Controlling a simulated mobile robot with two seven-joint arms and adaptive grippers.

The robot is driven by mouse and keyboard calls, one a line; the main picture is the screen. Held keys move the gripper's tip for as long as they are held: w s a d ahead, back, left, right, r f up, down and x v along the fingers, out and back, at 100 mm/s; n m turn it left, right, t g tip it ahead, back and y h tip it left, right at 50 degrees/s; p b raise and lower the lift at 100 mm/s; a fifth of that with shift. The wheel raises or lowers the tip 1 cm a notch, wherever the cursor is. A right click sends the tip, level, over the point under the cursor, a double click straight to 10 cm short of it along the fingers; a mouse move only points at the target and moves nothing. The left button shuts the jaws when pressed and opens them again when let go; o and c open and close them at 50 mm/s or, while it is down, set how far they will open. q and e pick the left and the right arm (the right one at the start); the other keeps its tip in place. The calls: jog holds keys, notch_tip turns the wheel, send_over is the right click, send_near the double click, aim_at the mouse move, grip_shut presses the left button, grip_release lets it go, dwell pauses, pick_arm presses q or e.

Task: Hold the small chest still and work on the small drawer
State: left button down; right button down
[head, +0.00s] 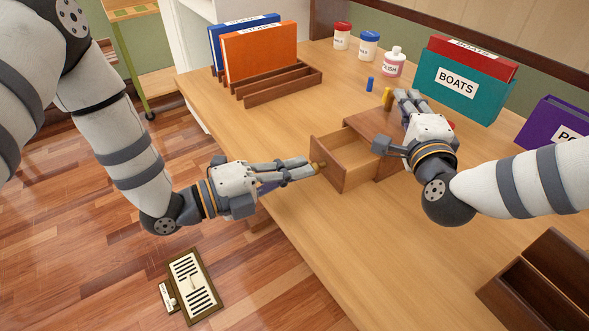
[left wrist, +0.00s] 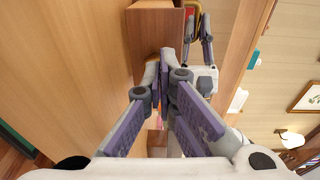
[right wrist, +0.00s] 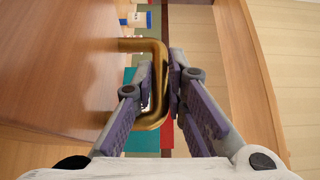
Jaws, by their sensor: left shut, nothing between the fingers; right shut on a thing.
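The small wooden chest (head: 372,122) stands on the desk. Its drawer (head: 350,158) is pulled out toward the left, and its inside looks empty. My left gripper (head: 313,167) is shut and empty, its fingertips right by the small knob (head: 319,165) on the drawer front; I cannot tell if they touch it. In the left wrist view, the closed fingers (left wrist: 165,62) point at the drawer end. My right gripper (head: 405,97) reaches over the chest. In the right wrist view, it is shut on a brass handle (right wrist: 152,46). The hand hides part of the chest.
A file rack (head: 280,84) is at the back left, a wooden tray (head: 545,285) at the front right.

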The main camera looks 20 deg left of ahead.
aim_at(324, 160)
pick_arm(q)
jog(key=x, duration=0.8)
jog(key=shift+w+a+r, duration=0.1)
jog(key=shift+w+r, duration=0.1)
jog(key=shift+w, duration=0.05)
jog(key=v, duration=1.4)
pick_arm(e)
jog(key=c, duration=1.5)
grip_release()
jog(key=shift+c, duration=0.2)
